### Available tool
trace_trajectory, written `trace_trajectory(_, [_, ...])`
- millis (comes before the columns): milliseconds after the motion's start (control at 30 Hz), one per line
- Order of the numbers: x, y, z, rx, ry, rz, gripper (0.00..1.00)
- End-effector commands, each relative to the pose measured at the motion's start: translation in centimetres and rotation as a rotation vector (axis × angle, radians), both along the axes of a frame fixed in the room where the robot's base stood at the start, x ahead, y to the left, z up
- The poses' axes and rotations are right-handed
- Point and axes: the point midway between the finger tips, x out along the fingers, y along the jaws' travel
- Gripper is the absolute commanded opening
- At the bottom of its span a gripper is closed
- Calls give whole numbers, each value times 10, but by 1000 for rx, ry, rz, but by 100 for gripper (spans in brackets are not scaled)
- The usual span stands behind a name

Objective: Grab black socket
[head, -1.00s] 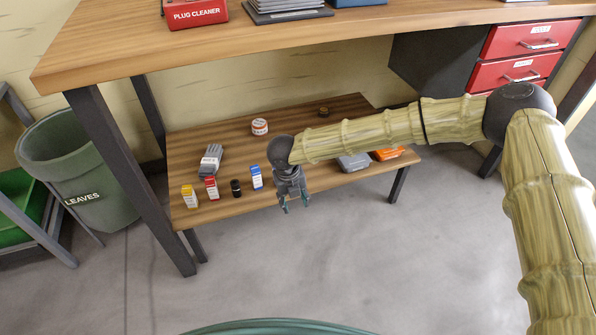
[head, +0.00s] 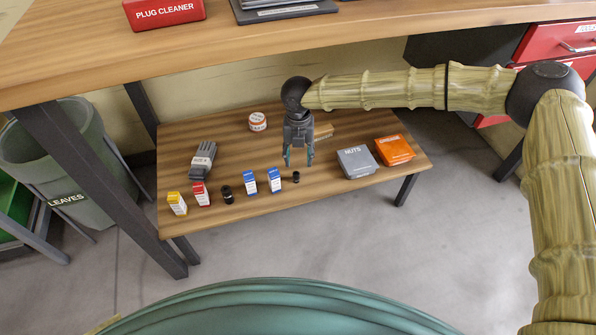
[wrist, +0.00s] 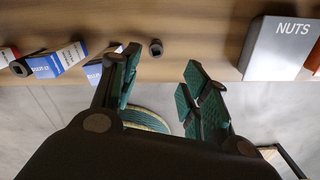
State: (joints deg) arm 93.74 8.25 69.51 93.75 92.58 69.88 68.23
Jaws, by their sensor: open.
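Two small black socket-like pieces stand on the low wooden shelf (head: 237,224). The smaller black socket (head: 296,177) is just below my gripper (head: 298,158) in the head view. In the wrist view this smaller socket (wrist: 155,47) shows beyond and between the fingertips, not touched. The larger black piece (head: 227,195) stands further left, between the red and blue boxes; it also shows at the wrist view's left edge (wrist: 20,67). My gripper is open and empty, its green-padded fingers (wrist: 163,65) apart, pointing down over the shelf.
Two blue boxes (head: 250,183) (head: 274,181), a red box (head: 201,194) and a yellow box (head: 177,203) line the front. The grey NUTS box (head: 357,162) and orange box (head: 394,150) stand right. The workbench top (head: 330,50) overhangs the shelf behind.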

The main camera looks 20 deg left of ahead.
Motion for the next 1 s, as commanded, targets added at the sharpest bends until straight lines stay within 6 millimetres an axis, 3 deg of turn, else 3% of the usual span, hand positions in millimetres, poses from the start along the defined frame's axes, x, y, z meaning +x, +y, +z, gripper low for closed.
trace_trajectory(300, [-4, 12, -45, -1, 2, 18, 46])
trace_trajectory(567, [-3, 11, -57, 0, 0, 18, 46])
trace_trajectory(1000, [2, 9, -102, 0, -1, 15, 46])
